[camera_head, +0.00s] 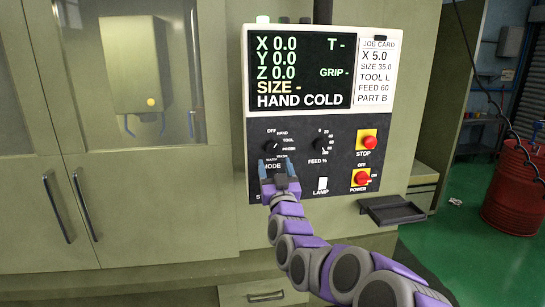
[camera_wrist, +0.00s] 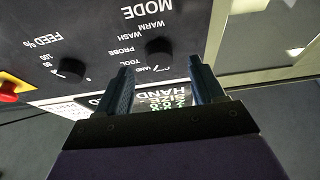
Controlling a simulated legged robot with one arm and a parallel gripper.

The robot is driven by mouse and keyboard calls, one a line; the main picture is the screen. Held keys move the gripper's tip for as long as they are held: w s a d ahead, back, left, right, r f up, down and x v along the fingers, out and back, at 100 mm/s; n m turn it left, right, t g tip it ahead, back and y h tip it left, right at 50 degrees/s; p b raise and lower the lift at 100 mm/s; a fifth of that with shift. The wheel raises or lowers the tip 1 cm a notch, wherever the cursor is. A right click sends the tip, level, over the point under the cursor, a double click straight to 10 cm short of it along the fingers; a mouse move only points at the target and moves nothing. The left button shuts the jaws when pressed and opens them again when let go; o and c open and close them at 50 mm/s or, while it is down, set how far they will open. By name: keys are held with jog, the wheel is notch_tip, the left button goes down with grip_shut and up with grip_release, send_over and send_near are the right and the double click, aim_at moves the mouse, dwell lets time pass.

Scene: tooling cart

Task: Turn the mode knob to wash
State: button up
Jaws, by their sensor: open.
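The dark round mode knob (camera_head: 271,147) is on the black control panel, ringed by labels including OFF, HAND, TOOL and PROBE. Its pointer is too small to read surely. My gripper (camera_head: 277,166) is open and empty, just below the knob in the head view, over the MODE lettering and hiding part of the lower labels. In the wrist view, which is upside down, the mode knob (camera_wrist: 159,47) stands just beyond the gap between the open fingers (camera_wrist: 162,66). The fingers look apart from it. The WASH label (camera_wrist: 133,37) reads clearly there.
Right of the mode knob are the feed knob (camera_head: 321,144), the lamp switch (camera_head: 321,185), the red stop button (camera_head: 369,142) and the red power button (camera_head: 362,179). The screen (camera_head: 300,70) above reads HAND COLD. A dark tray (camera_head: 393,210) juts out at lower right.

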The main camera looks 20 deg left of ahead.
aim_at(273, 152)
jog(key=shift+x, duration=2.15)
jog(key=shift+w+a+r, duration=0.1)
jog(key=shift+w+r, duration=0.15)
jog(key=shift+w, duration=0.05)
jog(key=c, duration=1.1)
